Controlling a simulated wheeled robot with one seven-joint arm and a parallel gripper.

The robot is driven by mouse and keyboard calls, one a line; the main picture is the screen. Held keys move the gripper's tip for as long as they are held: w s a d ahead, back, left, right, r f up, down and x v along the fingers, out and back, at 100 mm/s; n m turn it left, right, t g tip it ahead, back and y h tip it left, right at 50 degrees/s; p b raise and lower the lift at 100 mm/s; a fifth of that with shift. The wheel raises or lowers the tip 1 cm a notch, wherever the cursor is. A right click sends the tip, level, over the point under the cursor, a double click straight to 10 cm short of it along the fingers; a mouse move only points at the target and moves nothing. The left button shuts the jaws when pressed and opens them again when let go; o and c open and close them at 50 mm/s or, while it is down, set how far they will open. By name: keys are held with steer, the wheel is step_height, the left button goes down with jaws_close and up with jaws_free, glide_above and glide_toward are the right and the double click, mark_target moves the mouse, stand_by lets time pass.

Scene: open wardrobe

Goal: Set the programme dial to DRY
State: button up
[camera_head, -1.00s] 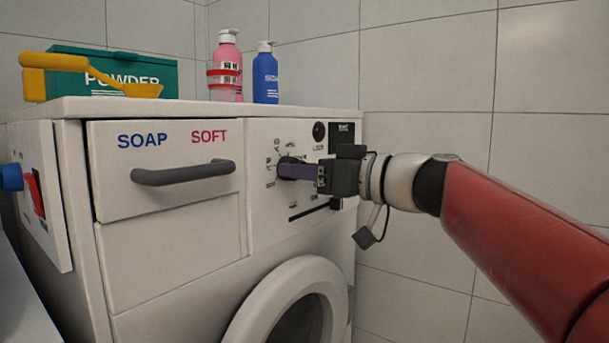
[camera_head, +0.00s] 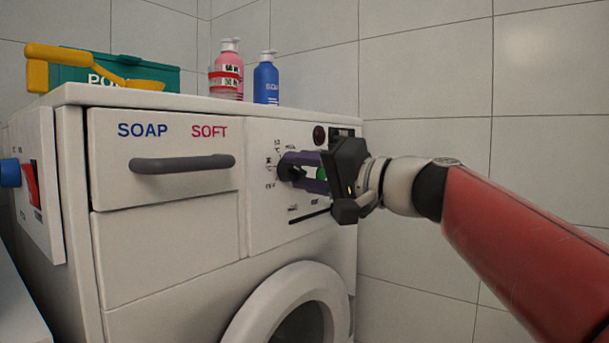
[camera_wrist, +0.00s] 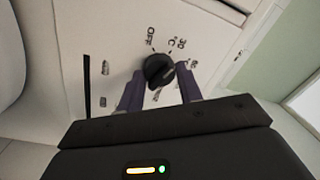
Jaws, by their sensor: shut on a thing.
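The programme dial (camera_head: 287,172) is a round black knob on the white washer's front panel, right of the drawer. My gripper (camera_head: 293,170) reaches it from the right, its two purple fingers on either side of the knob. In the wrist view the dial (camera_wrist: 158,69) sits between the fingertips, and my gripper (camera_wrist: 160,88) is shut on it. Printed marks around the dial include OFF and 30°C in that view. Other marks are partly hidden by the fingers, and I cannot read which mark the dial points to.
The SOAP/SOFT drawer (camera_head: 120,190) with its grey handle (camera_head: 183,163) is left of the dial. A slot (camera_head: 310,216) runs below it. A pink bottle (camera_head: 229,62), a blue bottle (camera_head: 266,80) and a green powder box (camera_head: 150,76) stand on top. A tiled wall is at the right.

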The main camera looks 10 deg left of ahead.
steer(key=m, duration=0.5)
steer(key=shift+p, duration=0.3)
steer(key=m+t+p, duration=0.1)
steer(key=m+p, duration=0.1)
steer(key=m, duration=0.3)
steer(key=shift+m, duration=0.4)
steer(key=m+p, duration=0.2)
steer(key=m, duration=0.3)
steer(key=shift+h+p, duration=0.35)
steer(key=shift+h, duration=0.05)
steer(key=m+p, duration=0.3)
steer(key=m, duration=0.1)
steer(key=shift+r+m+p, duration=0.1)
steer(key=shift+m+p, duration=0.2)
steer(key=shift+p, duration=0.05)
steer(key=m+p, duration=0.4)
steer(key=shift+s+m, duration=0.1)
steer(key=shift+m, duration=0.2)
steer(key=m+p, duration=0.2)
steer(key=m, duration=0.1)
steer(key=shift+m+h, duration=0.3)
steer(key=m, duration=1)
steer(key=shift+g, duration=0.3)
